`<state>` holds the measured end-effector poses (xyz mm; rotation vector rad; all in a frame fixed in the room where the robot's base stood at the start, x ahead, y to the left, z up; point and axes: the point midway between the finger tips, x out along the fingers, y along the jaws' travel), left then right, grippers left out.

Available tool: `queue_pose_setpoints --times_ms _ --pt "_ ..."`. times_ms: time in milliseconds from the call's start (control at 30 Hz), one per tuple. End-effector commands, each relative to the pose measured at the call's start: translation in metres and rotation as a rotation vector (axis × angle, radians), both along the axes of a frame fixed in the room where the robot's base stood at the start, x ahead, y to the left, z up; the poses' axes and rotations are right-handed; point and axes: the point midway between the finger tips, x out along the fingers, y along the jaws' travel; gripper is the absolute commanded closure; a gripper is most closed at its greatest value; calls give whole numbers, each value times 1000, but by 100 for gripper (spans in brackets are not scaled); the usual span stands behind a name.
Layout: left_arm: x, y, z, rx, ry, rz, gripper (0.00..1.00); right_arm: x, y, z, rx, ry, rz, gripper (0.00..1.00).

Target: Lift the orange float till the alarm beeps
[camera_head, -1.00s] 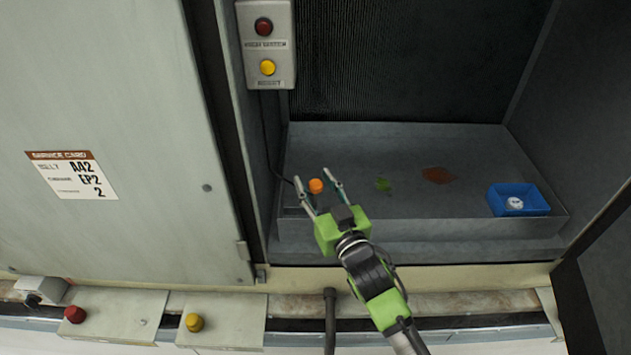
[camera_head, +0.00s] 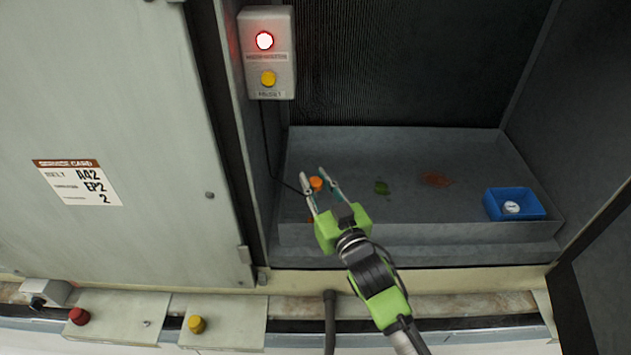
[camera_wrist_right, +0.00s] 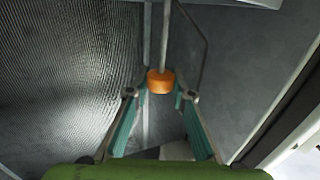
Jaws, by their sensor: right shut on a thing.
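The orange float (camera_head: 316,183) is between the fingertips of my right gripper (camera_head: 319,182), at the left end of the grey pan. In the right wrist view the float (camera_wrist_right: 160,82) hangs on a thin upright rod, with a finger of my right gripper (camera_wrist_right: 160,95) at each side. My right gripper is shut on the float. The alarm lamp (camera_head: 264,41) on the wall box is lit bright, with a red rim. My left gripper is not in view.
The grey pan (camera_head: 420,218) holds a green patch (camera_head: 381,187), a reddish-brown patch (camera_head: 435,178) and a blue tray (camera_head: 527,210) with a round white gauge in it. A yellow button (camera_head: 268,78) is below the lamp. A closed cabinet door (camera_head: 110,120) stands left.

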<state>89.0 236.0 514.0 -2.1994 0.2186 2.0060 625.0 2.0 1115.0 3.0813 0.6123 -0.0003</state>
Motion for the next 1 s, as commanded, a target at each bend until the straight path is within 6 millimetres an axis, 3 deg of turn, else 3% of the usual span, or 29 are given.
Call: queue_pose_setpoints --times_ms 67,100,167,567,667,1000 --pt "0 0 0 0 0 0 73 0 0 0 0 -1 0 100" --pt "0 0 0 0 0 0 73 0 0 0 0 -1 0 71" --pt "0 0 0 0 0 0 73 0 0 0 0 -1 0 61" --pt "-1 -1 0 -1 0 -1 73 -5 -2 -1 0 1 0 61" --pt "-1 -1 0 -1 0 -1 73 -17 -7 -2 -1 2 0 61" --pt "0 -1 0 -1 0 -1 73 -83 -34 -2 0 3 1 61"
